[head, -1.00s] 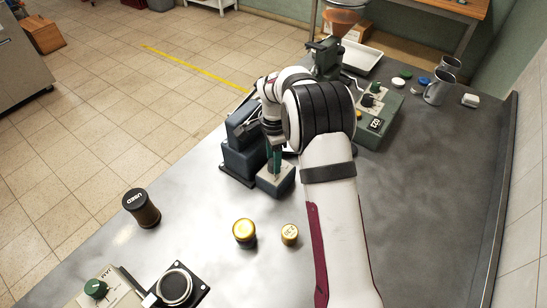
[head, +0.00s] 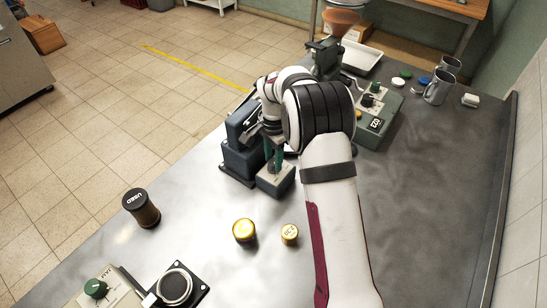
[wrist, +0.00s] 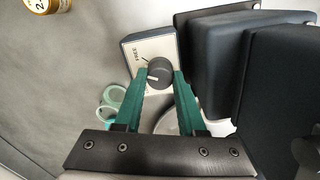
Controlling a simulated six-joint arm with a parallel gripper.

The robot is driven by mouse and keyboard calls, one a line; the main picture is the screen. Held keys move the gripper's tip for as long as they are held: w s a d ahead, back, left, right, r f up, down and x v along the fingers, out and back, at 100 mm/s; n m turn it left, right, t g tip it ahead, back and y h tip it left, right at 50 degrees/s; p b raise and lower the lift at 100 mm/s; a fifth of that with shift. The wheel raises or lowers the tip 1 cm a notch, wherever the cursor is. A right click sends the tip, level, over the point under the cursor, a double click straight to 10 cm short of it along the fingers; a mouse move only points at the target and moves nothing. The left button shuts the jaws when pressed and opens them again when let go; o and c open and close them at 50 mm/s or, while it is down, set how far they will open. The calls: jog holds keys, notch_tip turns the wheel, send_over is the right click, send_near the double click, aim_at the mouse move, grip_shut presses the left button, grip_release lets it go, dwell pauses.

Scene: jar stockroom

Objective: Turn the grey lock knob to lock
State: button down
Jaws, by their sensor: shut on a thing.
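The grey lock knob (wrist: 159,73) sits on a small box (wrist: 136,48) with a pale top plate, lettered on its left side with what looks like FREE. A white mark on the knob points left in the wrist view. My gripper (wrist: 161,80) has green fingers, one on each side of the knob, shut on it. In the head view my gripper (head: 273,160) reaches down to the lock box (head: 276,183), and the knob is hidden between the fingers.
A dark blue-grey machine (head: 240,158) stands right beside the lock box. A gold-lidded jar (head: 244,230), a smaller gold-topped jar (head: 289,234) and a jar marked USED (head: 140,208) stand nearer. Mugs (head: 436,88) stand at the far right.

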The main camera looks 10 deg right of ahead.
jog(key=n, duration=1.4)
dwell(0.5)
jog(key=c, duration=0.5)
grip_release()
notch_tip(320, 180, up, 16)
jog(key=shift+f, duration=0.1)
